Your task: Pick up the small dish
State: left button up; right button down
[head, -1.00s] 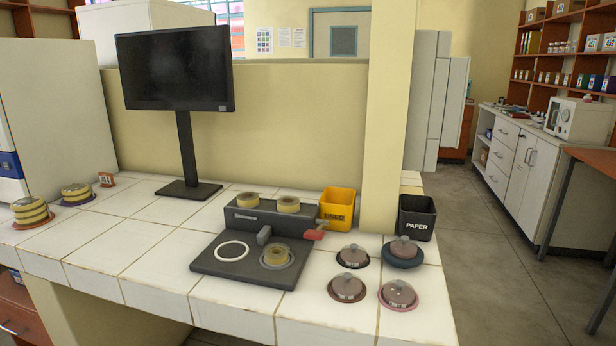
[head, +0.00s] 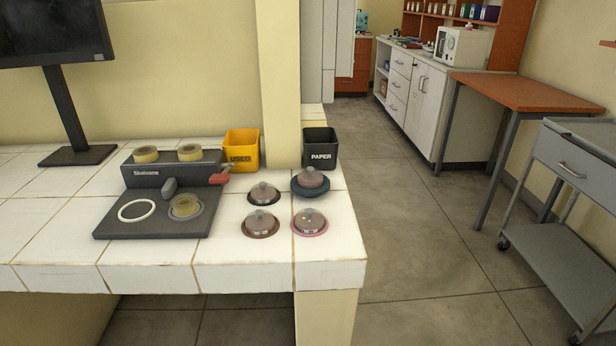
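Several small round dishes with domed, knobbed lids stand in a cluster near the right end of the white tiled bench (head: 240,275). One dish on a dark base (head: 263,194) is at back left, one on a blue base (head: 311,182) at back right. One on a brown base (head: 261,224) is at front left, one on a pink base (head: 310,222) at front right. I cannot tell which of them is the small dish. Neither of my grippers shows in the head view.
Left of the dishes is a dark device (head: 155,210) with a white ring and tape-like rolls. Behind them stand a yellow USED bin (head: 242,152), a black PAPER bin (head: 320,150) and a cream pillar (head: 281,90). A grey cart (head: 575,200) is at right; the floor between is open.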

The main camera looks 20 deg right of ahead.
aim_at(305, 185)
jog(key=u, duration=2.95)
jog(key=k, duration=1.6)
jog(key=z, duration=1.8)
jog(key=i, duration=0.5)
jog(key=z, duration=0.05)
